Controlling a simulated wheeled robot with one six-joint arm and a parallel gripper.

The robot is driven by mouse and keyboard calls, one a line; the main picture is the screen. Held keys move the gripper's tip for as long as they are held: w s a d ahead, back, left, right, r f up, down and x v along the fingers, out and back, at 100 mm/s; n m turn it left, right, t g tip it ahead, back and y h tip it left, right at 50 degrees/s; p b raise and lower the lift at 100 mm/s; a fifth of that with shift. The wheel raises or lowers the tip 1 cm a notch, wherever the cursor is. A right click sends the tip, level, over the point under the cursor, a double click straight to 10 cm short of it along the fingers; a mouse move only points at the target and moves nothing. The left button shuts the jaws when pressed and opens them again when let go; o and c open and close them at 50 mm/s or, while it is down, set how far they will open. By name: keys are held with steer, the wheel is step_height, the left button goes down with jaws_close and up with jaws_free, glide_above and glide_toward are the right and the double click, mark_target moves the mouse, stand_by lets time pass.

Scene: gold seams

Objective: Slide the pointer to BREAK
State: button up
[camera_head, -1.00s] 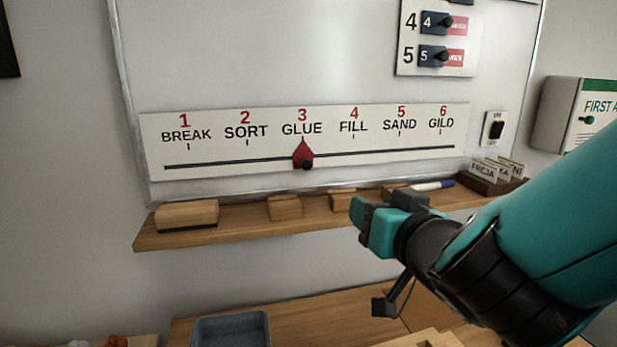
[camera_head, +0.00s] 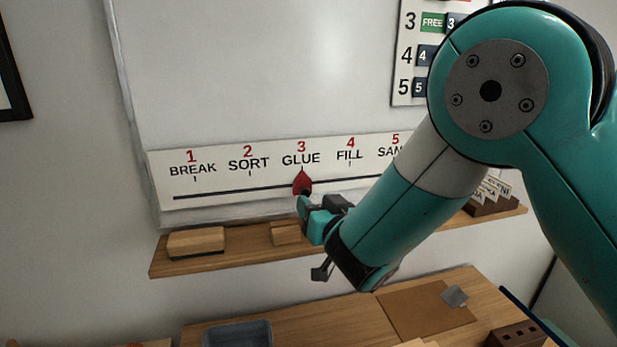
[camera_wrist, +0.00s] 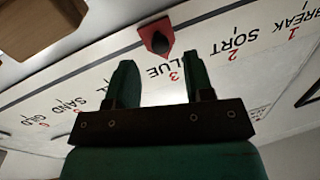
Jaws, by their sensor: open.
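The red pointer (camera_head: 302,183) sits on the slot of the white strip (camera_head: 226,178), under 3 GLUE. The word BREAK (camera_head: 193,170) is at the strip's left end, with SORT between. My gripper (camera_head: 310,205) is just below the pointer in the head view and overlaps its lower part, hiding its knob. In the wrist view the pointer (camera_wrist: 157,36) with its dark knob shows just beyond the fingertips, roughly between them. My gripper (camera_wrist: 157,58) is open and empty there. I cannot tell whether a finger touches the pointer.
A wooden shelf (camera_head: 215,262) runs below the strip. A grey tray (camera_head: 237,335) is on the bench below. The strip's slot left of the pointer is clear.

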mark_target(307, 195)
steer(key=shift+r+p+x, duration=0.2)
steer(key=shift+p+x, duration=0.55)
steer(key=shift+x, duration=0.45)
steer(key=shift+w+a+f+p, duration=0.25)
steer(key=shift+w+a+p, duration=0.1)
steer(key=shift+w, duration=0.3)
steer(key=shift+c, duration=0.5)
jaws_close()
